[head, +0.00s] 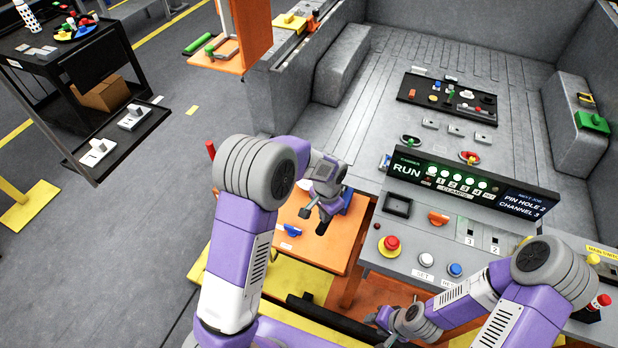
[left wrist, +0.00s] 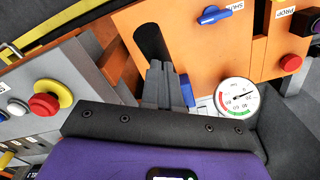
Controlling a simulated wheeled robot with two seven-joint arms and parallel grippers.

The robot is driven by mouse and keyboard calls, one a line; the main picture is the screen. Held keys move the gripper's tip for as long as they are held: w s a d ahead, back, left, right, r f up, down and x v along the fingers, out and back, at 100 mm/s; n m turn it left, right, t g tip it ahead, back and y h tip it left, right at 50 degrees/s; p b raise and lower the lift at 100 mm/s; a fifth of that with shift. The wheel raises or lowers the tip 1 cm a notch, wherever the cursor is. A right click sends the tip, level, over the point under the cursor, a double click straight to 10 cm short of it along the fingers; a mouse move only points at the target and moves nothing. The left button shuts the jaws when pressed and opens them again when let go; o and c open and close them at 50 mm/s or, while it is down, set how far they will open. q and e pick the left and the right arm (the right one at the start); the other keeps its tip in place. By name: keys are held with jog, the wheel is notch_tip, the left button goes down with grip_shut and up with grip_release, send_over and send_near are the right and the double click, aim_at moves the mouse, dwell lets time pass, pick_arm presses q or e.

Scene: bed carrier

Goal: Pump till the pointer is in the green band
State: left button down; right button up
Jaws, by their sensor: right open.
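The pump handle has a black grip (head: 321,228), which also shows in the left wrist view (left wrist: 150,42). My left gripper (head: 325,208) has its grey fingers (left wrist: 163,84) together at the handle, with the black grip sticking out past them. The round white gauge (left wrist: 236,97) shows in the left wrist view, right of the fingers, with a red arc at left and a green arc along the bottom. Its thin pointer seems to lie toward the right side, above the green arc; the exact reading is too small to tell. My right gripper (head: 378,318) is open and empty, low over the front.
The orange panel (head: 300,255) carries a blue knob (head: 291,230) and a red button (left wrist: 290,63). The grey console at right has a red stop button (head: 390,244), a blue button (head: 455,269) and a RUN display (head: 470,185). A black cart (head: 75,70) stands far left.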

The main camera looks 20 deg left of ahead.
aim_at(323, 226)
pick_arm(q)
jog(key=shift+s+f+b, duration=0.95)
jog(key=shift+f+b, duration=2.95)
jog(key=shift+f, duration=1.5)
jog(key=r+p, duration=0.3)
jog(key=r, duration=0.1)
jog(key=w+r+p, duration=0.1)
jog(key=r+p, duration=0.2)
jog(key=r, duration=0.2)
jog(key=w+r+p, duration=0.1)
jog(key=r+p, duration=0.3)
jog(key=shift+w+r, duration=0.2)
jog(key=shift+f, duration=0.15)
jog(key=shift+s+f+b, duration=0.25)
jog(key=shift+f+b, duration=0.85)
jog(key=shift+f, duration=0.25)
jog(key=shift+s+f+b, duration=0.25)
jog(key=shift+f+b, duration=0.85)
jog(key=shift+f, duration=0.25)
jog(key=shift+s+f+b, duration=0.25)
jog(key=shift+f+b, duration=0.85)
jog(key=shift+f, duration=0.25)
jog(key=r+p, duration=0.2)
jog(key=w+r+p, duration=0.1)
jog(key=r+p, duration=0.1)
jog(key=r, duration=0.1)
jog(key=r+p, duration=0.2)
jog(key=r, duration=0.1)
jog(key=shift+w+r, duration=0.2)
jog(key=shift+w, duration=0.1)
